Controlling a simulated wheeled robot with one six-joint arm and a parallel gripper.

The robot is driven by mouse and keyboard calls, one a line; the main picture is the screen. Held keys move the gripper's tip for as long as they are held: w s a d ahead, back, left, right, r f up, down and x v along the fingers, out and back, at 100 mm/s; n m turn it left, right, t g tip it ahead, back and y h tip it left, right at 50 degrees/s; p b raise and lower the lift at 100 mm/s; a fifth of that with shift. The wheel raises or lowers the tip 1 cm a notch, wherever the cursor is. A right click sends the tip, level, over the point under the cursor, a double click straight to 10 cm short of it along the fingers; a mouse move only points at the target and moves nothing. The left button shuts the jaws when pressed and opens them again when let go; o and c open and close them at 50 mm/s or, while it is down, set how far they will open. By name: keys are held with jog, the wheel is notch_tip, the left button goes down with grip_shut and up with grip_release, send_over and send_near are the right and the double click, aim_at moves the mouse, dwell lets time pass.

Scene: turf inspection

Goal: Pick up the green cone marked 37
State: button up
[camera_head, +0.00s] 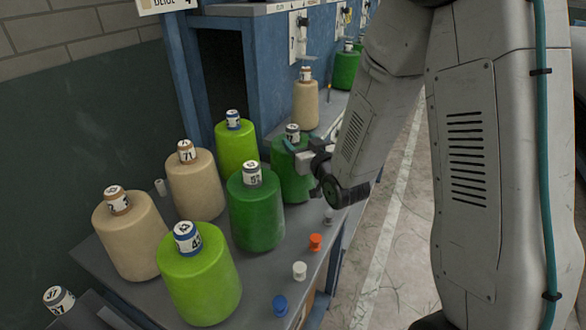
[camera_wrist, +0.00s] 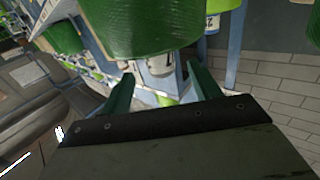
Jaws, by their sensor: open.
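A dark green cone (camera_head: 292,172) stands on the bench beside my gripper (camera_head: 291,147). The white-labelled tube at its top has a number too small to read surely. In the wrist view a green cone (camera_wrist: 140,25) fills the top, appearing upside down. Its labelled tube end (camera_wrist: 160,66) lies between the two teal fingers of my open gripper (camera_wrist: 161,85); contact cannot be told. Another dark green cone (camera_head: 256,212), with a label that seems to start with 5, stands nearer. A label at the lower left corner (camera_head: 58,299) may read 37 or 27; its cone is out of view.
Beige cones (camera_head: 195,185) and lime cones (camera_head: 199,280) crowd the bench (camera_head: 133,290). A blue frame (camera_head: 265,75) rises behind. The floor at right (camera_head: 400,200) is clear.

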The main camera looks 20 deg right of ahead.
aim_at(290, 125)
jog(key=w, duration=0.5)
jog(key=w+a, duration=0.1)
jog(key=w, duration=0.1)
jog(key=shift+w+r, duration=0.3)
jog(key=shift+w, duration=0.1)
grip_shut()
jog(key=shift+r, duration=0.15)
